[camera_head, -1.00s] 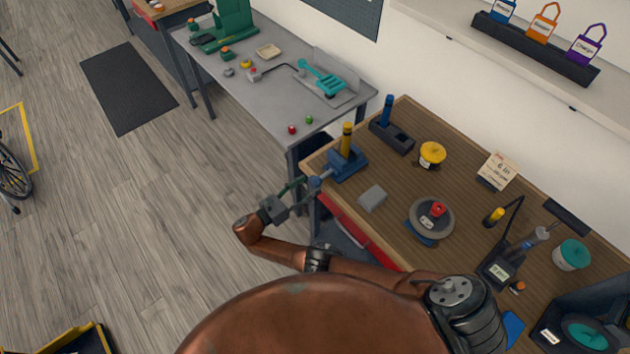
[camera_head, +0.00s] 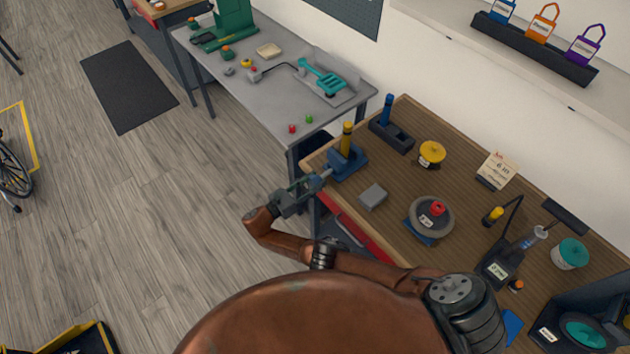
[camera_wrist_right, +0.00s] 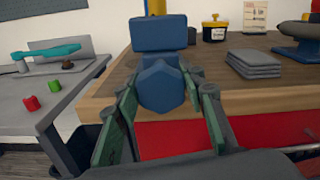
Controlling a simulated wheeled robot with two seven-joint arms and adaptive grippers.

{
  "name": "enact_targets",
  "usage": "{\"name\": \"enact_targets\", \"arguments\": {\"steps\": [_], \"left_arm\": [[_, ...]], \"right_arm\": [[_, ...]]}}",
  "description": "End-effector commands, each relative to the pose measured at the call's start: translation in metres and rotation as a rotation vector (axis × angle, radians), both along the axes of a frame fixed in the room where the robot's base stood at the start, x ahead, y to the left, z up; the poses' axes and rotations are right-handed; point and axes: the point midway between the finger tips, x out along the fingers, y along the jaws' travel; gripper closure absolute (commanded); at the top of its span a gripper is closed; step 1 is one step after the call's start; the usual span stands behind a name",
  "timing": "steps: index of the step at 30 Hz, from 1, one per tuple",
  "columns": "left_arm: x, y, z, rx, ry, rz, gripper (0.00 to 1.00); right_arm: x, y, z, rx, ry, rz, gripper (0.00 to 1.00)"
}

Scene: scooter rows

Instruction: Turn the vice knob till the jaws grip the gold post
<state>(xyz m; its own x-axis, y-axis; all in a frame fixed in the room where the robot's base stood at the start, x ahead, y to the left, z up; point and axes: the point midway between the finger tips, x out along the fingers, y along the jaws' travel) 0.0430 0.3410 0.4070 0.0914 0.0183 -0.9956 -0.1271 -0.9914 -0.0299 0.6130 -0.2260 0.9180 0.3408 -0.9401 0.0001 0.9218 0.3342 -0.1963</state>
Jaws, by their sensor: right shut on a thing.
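The blue vice (camera_head: 350,164) stands at the left corner of the wooden bench, with the gold post (camera_head: 347,138) upright in it. In the right wrist view the post's lower part (camera_wrist_right: 156,7) shows above the blue vice block (camera_wrist_right: 158,32). Whether the jaws touch the post cannot be made out. The blue faceted vice knob (camera_wrist_right: 160,87) faces the wrist camera, past the bench's edge. My right gripper (camera_head: 316,183) is shut on the knob, its green fingers on either side of it in the wrist view (camera_wrist_right: 163,103). My left gripper is not in view.
A blue post in a dark holder (camera_head: 392,135) stands behind the vice. A grey table (camera_head: 270,95) adjoins at left.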

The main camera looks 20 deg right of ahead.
Motion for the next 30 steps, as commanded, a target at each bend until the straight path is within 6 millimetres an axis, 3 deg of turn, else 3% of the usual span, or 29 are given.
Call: {"name": "enact_targets", "arguments": {"steps": [7,17,30], "left_arm": [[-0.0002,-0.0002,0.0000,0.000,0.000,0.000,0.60],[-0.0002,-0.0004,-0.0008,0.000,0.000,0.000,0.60],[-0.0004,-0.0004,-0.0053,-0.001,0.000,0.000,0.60]], "right_arm": [[0.0006,0.0007,0.0004,0.001,-0.001,0.002,0.87],[0.0004,0.0008,0.0002,0.025,-0.065,0.002,0.87],[-0.0004,0.0001,0.0005,0.131,-0.360,0.002,0.87]]}}
